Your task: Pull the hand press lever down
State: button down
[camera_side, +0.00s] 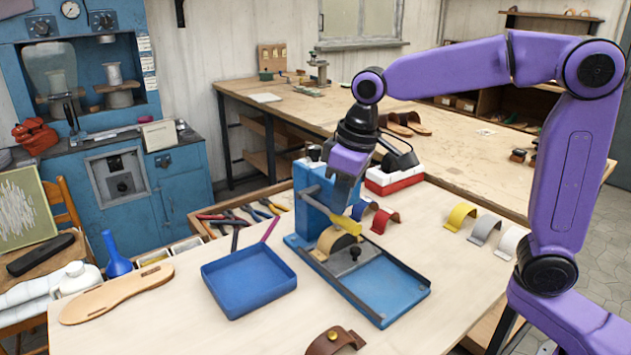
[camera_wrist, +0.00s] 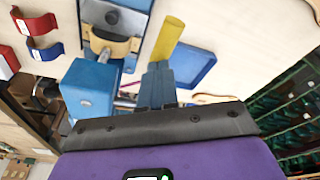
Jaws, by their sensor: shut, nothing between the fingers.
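The blue hand press (camera_side: 310,205) stands on the table, with its base plate running toward the front right. Its lever ends in a yellow handle (camera_side: 342,222), which slants down to the right above a tan strap (camera_side: 335,240) on the press. My gripper (camera_side: 343,207) points down, shut and empty, right at the lever. In the wrist view the shut fingertips (camera_wrist: 158,66) overlap the near end of the yellow handle (camera_wrist: 168,40); I cannot tell whether they touch it. The press body (camera_wrist: 90,88) is left of the fingers there.
A blue tray (camera_side: 248,280) lies left of the press. A blue strap (camera_side: 362,209) and a red strap (camera_side: 384,220) stand right of it, near a red and white box (camera_side: 394,179). Yellow, grey and white straps stand farther right. A sandal sole (camera_side: 115,295) lies at front left.

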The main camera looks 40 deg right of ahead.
jog(key=w+r, duration=0.3)
jog(key=r, duration=0.8)
jog(key=shift+r, duration=0.25)
jog(key=s+a+f+n, duration=0.2)
jog(key=s+a+f, duration=0.1)
jog(key=s, duration=0.1)
jog(key=s+d+f+n, duration=0.1)
jog(key=s+d+f, duration=0.3)
jog(key=s+f, duration=0.2)
jog(key=s+d+f+n+g, duration=0.1)
jog(key=s+d+f, duration=0.3)
jog(key=s, duration=0.6)
jog(key=s+d+f+n, duration=0.2)
jog(key=s+d+f, duration=0.2)
jog(key=s+f, duration=0.3)
jog(key=shift+s+d+f+n+g+h, duration=0.3)
jog(key=shift+s+d+f+g, duration=0.1)
jog(key=shift+s, duration=0.55)
